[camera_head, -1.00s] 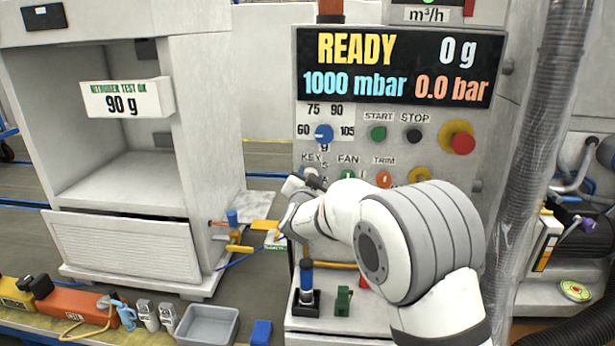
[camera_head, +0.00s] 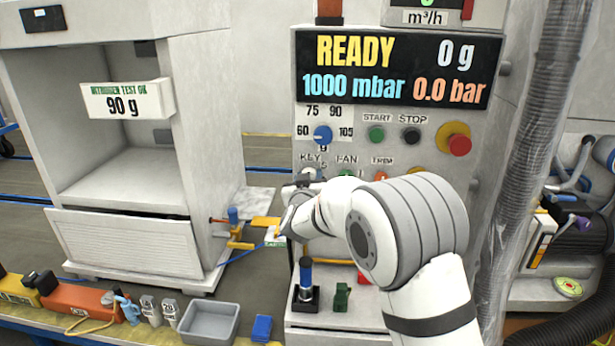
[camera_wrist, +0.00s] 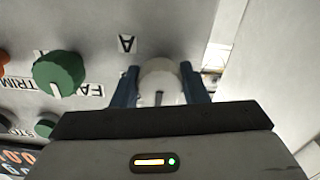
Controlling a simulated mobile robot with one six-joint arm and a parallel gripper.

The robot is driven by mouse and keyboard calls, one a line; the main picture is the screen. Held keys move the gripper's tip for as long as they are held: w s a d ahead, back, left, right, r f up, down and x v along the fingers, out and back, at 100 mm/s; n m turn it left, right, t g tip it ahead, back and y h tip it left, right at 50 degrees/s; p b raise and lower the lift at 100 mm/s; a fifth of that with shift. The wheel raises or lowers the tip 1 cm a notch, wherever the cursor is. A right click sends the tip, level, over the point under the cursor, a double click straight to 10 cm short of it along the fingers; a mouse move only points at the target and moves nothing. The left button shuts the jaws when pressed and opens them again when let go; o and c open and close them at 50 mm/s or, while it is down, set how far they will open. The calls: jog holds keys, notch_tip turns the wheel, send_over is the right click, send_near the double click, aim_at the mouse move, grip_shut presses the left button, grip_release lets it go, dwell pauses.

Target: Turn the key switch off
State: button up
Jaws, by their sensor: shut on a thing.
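The key switch (camera_wrist: 161,73) is a round white knob with a dark slot on the pale panel. In the wrist view it sits between the two blue fingers of my gripper (camera_wrist: 160,82), which is shut on it. The slot points toward the palm. In the head view, my gripper (camera_head: 301,188) is at the panel just under the KEY label (camera_head: 310,158), and the switch is mostly hidden there, so I cannot read its position.
A green FAN knob (camera_wrist: 59,73) is beside the gripper in the wrist view. Above are a blue dial (camera_head: 323,135), START (camera_head: 376,134) and STOP (camera_head: 413,135) buttons and a red emergency button (camera_head: 459,145). The display (camera_head: 395,70) reads READY.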

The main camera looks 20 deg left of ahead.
jog(key=shift+r, duration=0.25)
jog(key=o, duration=1)
jog(key=shift+f, duration=0.15)
jog(key=shift+c, duration=0.2)
jog(key=b+v, duration=0.1)
jog(key=v, duration=0.6)
jog(key=shift+s, duration=0.4)
jog(key=shift+d, duration=0.15)
